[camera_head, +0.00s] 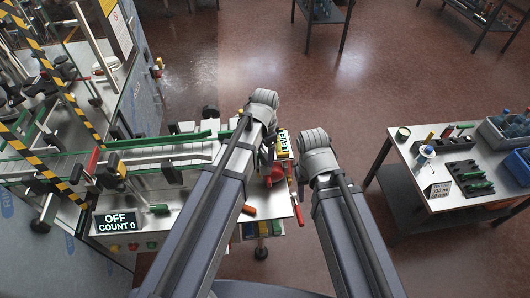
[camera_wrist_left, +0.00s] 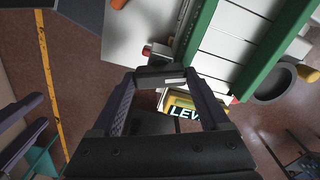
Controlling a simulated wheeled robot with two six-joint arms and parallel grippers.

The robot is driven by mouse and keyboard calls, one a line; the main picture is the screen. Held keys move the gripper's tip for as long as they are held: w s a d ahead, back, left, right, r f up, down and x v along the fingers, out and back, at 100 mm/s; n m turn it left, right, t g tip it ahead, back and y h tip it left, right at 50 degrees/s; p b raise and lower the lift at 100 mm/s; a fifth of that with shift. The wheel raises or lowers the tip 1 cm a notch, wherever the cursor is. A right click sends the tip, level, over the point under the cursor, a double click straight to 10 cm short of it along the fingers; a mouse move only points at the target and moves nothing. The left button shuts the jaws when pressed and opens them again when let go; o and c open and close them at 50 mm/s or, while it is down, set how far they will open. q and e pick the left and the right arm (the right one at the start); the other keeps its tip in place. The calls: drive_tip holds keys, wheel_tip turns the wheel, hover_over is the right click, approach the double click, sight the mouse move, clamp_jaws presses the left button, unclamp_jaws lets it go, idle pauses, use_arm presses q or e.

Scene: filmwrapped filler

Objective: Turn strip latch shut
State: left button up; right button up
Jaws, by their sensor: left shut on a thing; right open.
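My left gripper (camera_head: 267,156) is low over the right end of the green-railed conveyor (camera_head: 165,155), partly hidden behind its own arm. In the left wrist view its fingertips (camera_wrist_left: 160,76) close on a small dark piece with a pale part beside it, at the conveyor's end. I cannot tell clearly whether this piece is the strip latch. A yellow-edged sign reading "LEV…" (camera_wrist_left: 184,112) sits just below the fingertips; it also shows in the head view (camera_head: 284,143). My right gripper (camera_head: 303,177) is to the right of the sign, open, mostly hidden by its wrist.
An "OFF COUNT 0" display (camera_head: 116,222) stands at the front left. A red-handled tool (camera_head: 297,209) and an orange-handled tool (camera_head: 249,210) lie by the conveyor's end. A side table (camera_head: 420,195) with tools and bins stands right.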

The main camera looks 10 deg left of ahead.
sight(265, 154)
use_arm(q)
drive_tip(key=shift+m, duration=2.1)
drive_tip(key=o, duration=1.2)
drive_tip(key=shift+o, duration=0.2)
drive_tip(key=shift+r, duration=0.1)
wheel_tip(265, 154, up, 8)
drive_tip(key=p, duration=0.8)
drive_tip(key=shift+f, duration=0.2)
